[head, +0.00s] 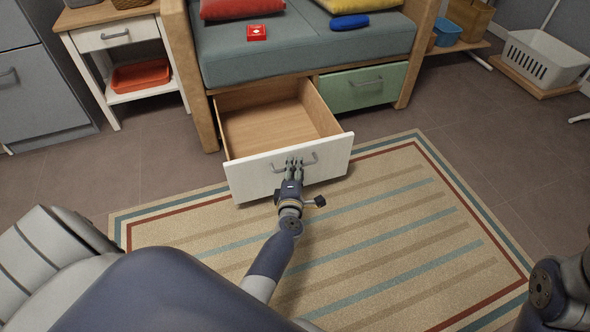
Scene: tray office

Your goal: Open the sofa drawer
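The white-fronted sofa drawer (240,178) is pulled well out from under the grey-blue sofa (300,52). Its wooden inside is empty. My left gripper (294,166) is at the metal bar handle (312,159) on the drawer front, with its fingers at the middle of the bar. The fingers look closed around the bar, though the gripper's body hides part of the contact. The green drawer (362,87) beside it on the right is shut. My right gripper is not in view; only part of my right arm shows at the lower right edge.
A striped rug (400,220) covers the floor in front of the sofa, and the drawer front hangs over its far edge. A white side table (115,38) with an orange tray (141,75) stands left. A white basket (541,59) is at right. The rug's right part is clear.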

